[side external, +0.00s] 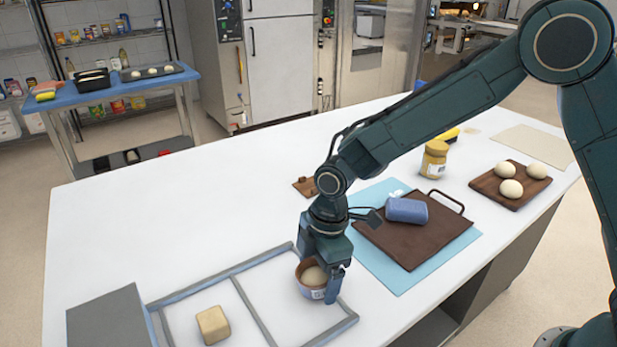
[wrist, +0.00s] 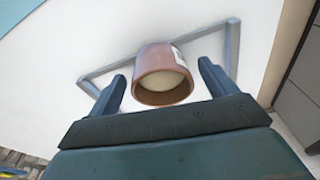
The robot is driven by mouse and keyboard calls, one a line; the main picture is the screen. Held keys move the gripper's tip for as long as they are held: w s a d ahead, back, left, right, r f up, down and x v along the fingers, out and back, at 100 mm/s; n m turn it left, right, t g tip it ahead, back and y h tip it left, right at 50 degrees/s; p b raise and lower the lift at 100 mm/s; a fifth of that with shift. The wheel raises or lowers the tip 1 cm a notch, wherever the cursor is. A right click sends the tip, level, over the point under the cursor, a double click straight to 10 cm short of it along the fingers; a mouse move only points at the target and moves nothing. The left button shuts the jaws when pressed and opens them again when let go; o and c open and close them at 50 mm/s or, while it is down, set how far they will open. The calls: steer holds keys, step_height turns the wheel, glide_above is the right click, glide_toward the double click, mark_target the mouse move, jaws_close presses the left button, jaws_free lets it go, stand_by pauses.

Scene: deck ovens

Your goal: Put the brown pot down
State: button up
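The brown pot (side external: 304,285) stands upright in the right compartment of the grey two-part frame (side external: 241,295), with a pale round filling and a white label. In the wrist view the pot (wrist: 163,92) is between the two fingers of my gripper (wrist: 162,72), with a narrow gap showing on each side. My gripper (side external: 322,272) is open around the pot from above, in the side view covering part of it. The pot looks to be on the white table, though its underside is hidden.
A tan block (side external: 213,325) is in the frame's left compartment. A grey box (side external: 110,318) stands left of the frame. A brown tray (side external: 440,240) with a blue item (side external: 406,210) lies on a light-blue mat (side external: 397,280). A jar (side external: 434,160) and dough board (side external: 487,186) are behind.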

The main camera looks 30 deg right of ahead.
steer(key=shift+r, duration=0.1)
step_height(320, 180, up, 12)
steer(key=d, duration=0.1)
steer(key=shift+d+r, duration=0.2)
steer(key=shift+d, duration=0.1)
stand_by(0.6)
steer(key=shift+s, duration=0.15)
stand_by(0.3)
steer(key=s+d+r+m+t, duration=0.3)
steer(key=s+d+r+m, duration=0.6)
steer(key=d, duration=0.3)
steer(key=s+d+m+t, duration=0.1)
steer(key=s+d+m, duration=0.2)
steer(key=s, duration=0.3)
steer(key=s+d+m+t+h, duration=0.1)
steer(key=s+d+m, duration=0.3)
steer(key=s, duration=0.3)
steer(key=shift+s+d, duration=0.2)
steer(key=shift+d, duration=0.5)
